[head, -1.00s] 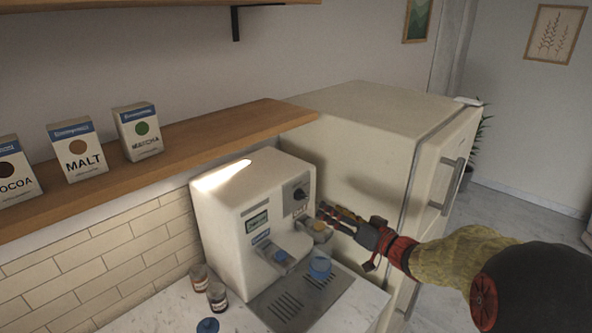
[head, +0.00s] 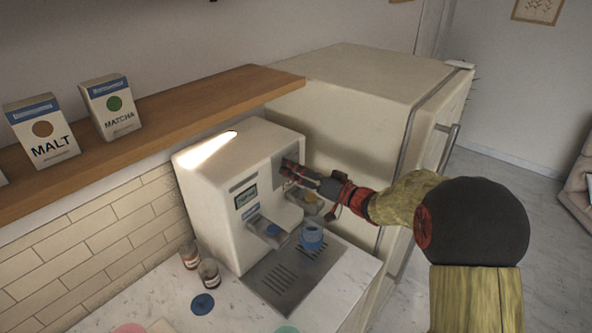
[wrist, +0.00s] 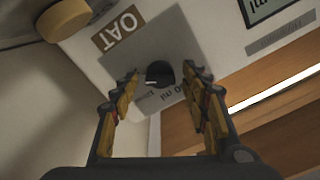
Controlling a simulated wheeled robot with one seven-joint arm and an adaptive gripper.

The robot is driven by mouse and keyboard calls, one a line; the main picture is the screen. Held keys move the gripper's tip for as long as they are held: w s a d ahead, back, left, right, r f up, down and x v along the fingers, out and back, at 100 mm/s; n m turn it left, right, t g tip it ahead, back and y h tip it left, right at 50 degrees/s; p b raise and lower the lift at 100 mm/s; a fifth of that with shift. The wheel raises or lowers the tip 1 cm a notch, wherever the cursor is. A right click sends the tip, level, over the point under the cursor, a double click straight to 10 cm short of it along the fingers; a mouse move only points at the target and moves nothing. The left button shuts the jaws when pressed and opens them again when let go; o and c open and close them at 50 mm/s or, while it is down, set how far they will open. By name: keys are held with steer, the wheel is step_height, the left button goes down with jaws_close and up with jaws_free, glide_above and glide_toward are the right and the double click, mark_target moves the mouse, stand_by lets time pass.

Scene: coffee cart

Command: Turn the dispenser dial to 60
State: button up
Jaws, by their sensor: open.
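The cream dispenser (head: 215,205) stands on the counter against the tiled wall. Its black dial (wrist: 160,73) shows in the wrist view on a grey panel, between the fingertips of my gripper (wrist: 167,80). A light mark shows on the dial; the number it points to cannot be read. My gripper (head: 287,168) is open and reaches in from the right at the dispenser's upper front. In the head view my gripper hides the dial. I cannot tell whether the fingers touch the dial. A small screen (head: 246,196) is on the dispenser's front, its text unreadable.
A blue cup (head: 312,236) stands on the metal drip tray (head: 262,282) under the spouts. Small jars (head: 209,272) and a blue lid (head: 203,304) are on the counter. A fridge (head: 365,95) stands behind; a wooden shelf (head: 190,105) holds boxes.

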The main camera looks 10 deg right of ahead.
steer(key=c, duration=0.3)
steer(key=c, duration=0.8)
steer(key=shift+c, duration=0.2)
